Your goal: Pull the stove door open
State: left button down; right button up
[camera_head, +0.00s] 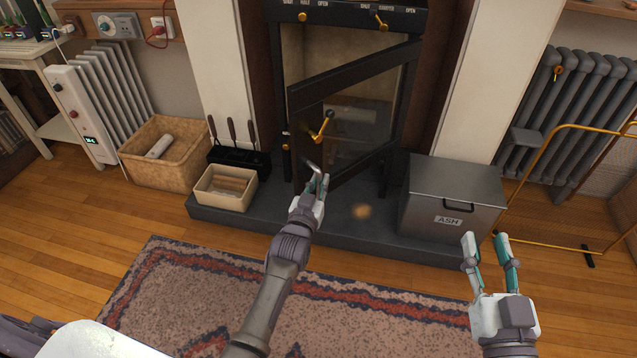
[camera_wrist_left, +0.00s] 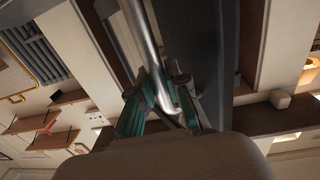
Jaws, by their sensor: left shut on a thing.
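The dark-framed stove door (camera_head: 297,140) stands partly open, with its free left edge swung out toward me and its right side at the stove body. It has a glass pane and a brass latch handle (camera_head: 322,127). My left gripper (camera_head: 320,184) is low at the door's free edge, shut on a metal handle (camera_head: 310,168). My right gripper (camera_head: 488,252) is open and empty, in front of the ash box.
A grey ash box (camera_head: 452,192) stands right of the door on the dark hearth (camera_head: 350,228). A tool stand (camera_head: 240,158), a small cream box (camera_head: 226,190) and a wicker basket (camera_head: 165,160) are at the left. A brass-framed screen (camera_head: 575,187) stands at the right.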

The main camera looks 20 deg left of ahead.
pick_arm(q)
jog(key=c, duration=1.1)
grip_release()
jog(key=shift+c, duration=0.2)
jog(key=shift+s, duration=0.1)
jog(key=s, duration=1.1)
jog(key=shift+s+d, duration=0.15)
jog(key=shift+s, duration=0.25)
jog(key=shift+c, duration=0.3)
